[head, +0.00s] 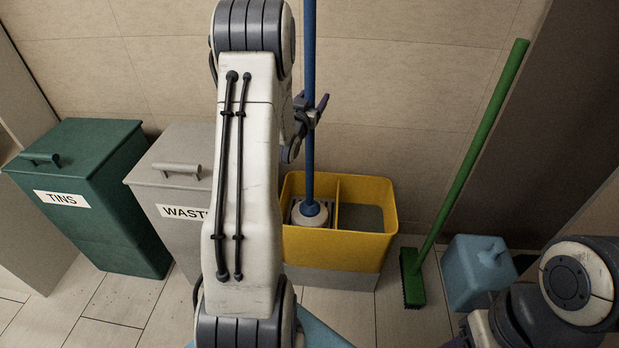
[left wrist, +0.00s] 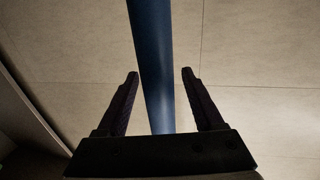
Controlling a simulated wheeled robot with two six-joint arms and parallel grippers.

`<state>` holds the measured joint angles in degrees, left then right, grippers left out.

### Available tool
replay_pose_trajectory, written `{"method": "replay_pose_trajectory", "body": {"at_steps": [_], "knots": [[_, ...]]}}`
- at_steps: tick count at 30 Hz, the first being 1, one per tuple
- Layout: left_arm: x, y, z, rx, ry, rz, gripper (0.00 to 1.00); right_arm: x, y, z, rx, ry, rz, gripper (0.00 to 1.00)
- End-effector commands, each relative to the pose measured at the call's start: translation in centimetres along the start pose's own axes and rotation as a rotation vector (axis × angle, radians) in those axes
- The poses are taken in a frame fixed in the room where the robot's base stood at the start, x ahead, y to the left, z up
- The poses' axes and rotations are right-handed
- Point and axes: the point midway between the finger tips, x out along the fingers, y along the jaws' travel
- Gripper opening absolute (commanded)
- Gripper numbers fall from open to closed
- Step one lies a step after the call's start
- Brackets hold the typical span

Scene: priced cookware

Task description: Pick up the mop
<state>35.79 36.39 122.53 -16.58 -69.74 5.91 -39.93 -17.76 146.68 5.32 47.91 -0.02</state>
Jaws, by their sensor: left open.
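The mop (head: 309,165) stands upright with a blue handle, its head inside the left compartment of a yellow bucket (head: 365,242) with a grey lower part. My left gripper (head: 314,108) is at the handle, above the bucket. In the left wrist view the blue handle (left wrist: 155,70) runs between the two dark fingers of the open left gripper (left wrist: 160,75), with a gap showing on the right side. My left arm covers the area left of the bucket. My right gripper does not show; only part of my right arm is at the lower right.
A green bin (head: 110,210) labelled TINS and a grey bin (head: 175,150) labelled WASTE stand at left. A green broom (head: 470,150) leans against the wall at right, beside a blue container (head: 478,272). The tiled wall is close behind.

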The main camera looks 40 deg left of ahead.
Motion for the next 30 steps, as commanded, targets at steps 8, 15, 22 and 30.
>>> {"method": "replay_pose_trajectory", "body": {"at_steps": [8,15,22,30], "knots": [[0.17,0.02,0.0,0.0,-0.001,0.0,0.57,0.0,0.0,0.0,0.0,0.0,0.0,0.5],[0.15,0.0,-0.02,0.0,0.0,0.0,0.0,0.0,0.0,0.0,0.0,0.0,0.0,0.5],[0.14,0.0,-0.02,0.001,0.0,0.0,0.0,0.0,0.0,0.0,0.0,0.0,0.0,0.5],[0.15,0.01,-0.03,0.001,0.0,0.0,0.0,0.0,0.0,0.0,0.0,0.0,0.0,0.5]]}}
